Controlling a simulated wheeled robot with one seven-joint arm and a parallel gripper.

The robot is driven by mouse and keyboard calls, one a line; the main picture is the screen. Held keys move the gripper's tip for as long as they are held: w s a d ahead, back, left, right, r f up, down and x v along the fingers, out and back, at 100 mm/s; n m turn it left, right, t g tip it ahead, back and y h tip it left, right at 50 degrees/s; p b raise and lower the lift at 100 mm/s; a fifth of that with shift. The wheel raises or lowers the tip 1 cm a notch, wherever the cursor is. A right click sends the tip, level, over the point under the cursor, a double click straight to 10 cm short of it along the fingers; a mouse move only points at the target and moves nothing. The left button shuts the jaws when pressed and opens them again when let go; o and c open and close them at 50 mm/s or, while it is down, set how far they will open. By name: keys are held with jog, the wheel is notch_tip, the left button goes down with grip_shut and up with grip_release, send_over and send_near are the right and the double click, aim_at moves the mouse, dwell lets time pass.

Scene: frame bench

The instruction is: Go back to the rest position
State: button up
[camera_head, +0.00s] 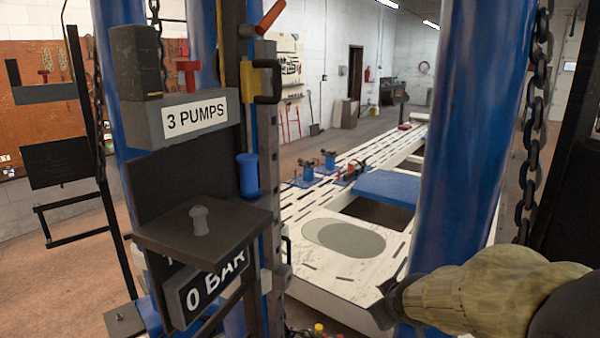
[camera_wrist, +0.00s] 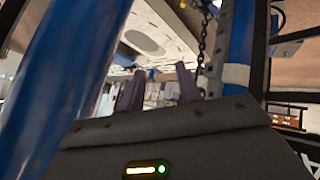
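My arm comes in from the right edge in the head view, and my gripper (camera_head: 393,297) shows as a dark shape at its end, in front of the foot of a thick blue post (camera_head: 458,150). In the wrist view, the two grey-purple fingers of my gripper (camera_wrist: 159,72) stand apart with nothing seen between them. The blue post (camera_wrist: 70,80) crosses the left of the wrist view.
A panel labelled "3 PUMPS" (camera_head: 196,119), with a small shelf (camera_head: 165,234) and a "0 BAR" sign (camera_head: 215,282), stands left. The white frame bench (camera_head: 330,275) lies behind. A chain (camera_head: 530,150) hangs right of the post. Open floor (camera_head: 60,270) lies left.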

jog(key=s+a+f+m+g, duration=0.3)
jog(key=s+f+m+g, duration=0.2)
jog(key=s+f, duration=0.5)
jog(key=s+g, duration=0.1)
jog(key=s, duration=0.3)
jog(key=shift+s+a+f+m+y, duration=0.15)
jog(key=shift+s+f+m+y, duration=0.1)
jog(key=shift+m+y, duration=0.15)
dwell(0.9)
